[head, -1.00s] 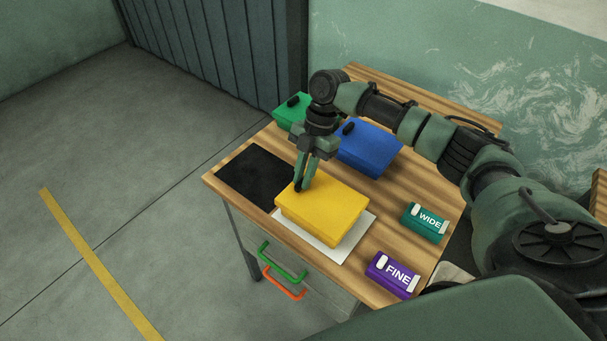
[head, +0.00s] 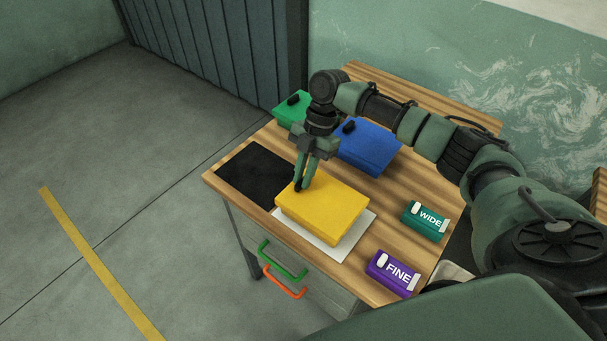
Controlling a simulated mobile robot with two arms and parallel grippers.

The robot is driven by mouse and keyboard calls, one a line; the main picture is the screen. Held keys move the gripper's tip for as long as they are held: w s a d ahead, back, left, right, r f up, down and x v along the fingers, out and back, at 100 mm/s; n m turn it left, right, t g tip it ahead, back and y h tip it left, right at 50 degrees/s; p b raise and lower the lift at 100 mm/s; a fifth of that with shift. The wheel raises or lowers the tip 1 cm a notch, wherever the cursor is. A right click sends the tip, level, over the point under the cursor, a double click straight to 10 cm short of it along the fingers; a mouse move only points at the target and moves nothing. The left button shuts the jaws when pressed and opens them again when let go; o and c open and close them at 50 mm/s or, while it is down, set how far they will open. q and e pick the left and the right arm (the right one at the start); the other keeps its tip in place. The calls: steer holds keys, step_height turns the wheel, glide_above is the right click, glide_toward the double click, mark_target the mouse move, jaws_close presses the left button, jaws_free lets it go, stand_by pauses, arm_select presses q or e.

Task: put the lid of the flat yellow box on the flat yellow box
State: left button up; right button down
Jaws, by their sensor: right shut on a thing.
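The flat yellow box (head: 309,229) sits on a white sheet on the wooden table. Its yellow lid (head: 325,205) is over it, level, and covers the top; I see no clear gap between the two. My right gripper (head: 299,186) points down at the lid's far left part and is shut on the lid. The part between the fingertips is hidden by them. My left gripper is not in view.
A blue box (head: 369,150) and a green box (head: 289,112), both with black knobs, stand behind. A black mat (head: 254,175) lies left. A teal WIDE block (head: 425,221) and a purple FINE block (head: 392,274) lie right. Green and orange drawer handles stick out in front.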

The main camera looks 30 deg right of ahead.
steer(key=c, duration=1.3)
jaws_free()
steer(key=shift+c, duration=0.2)
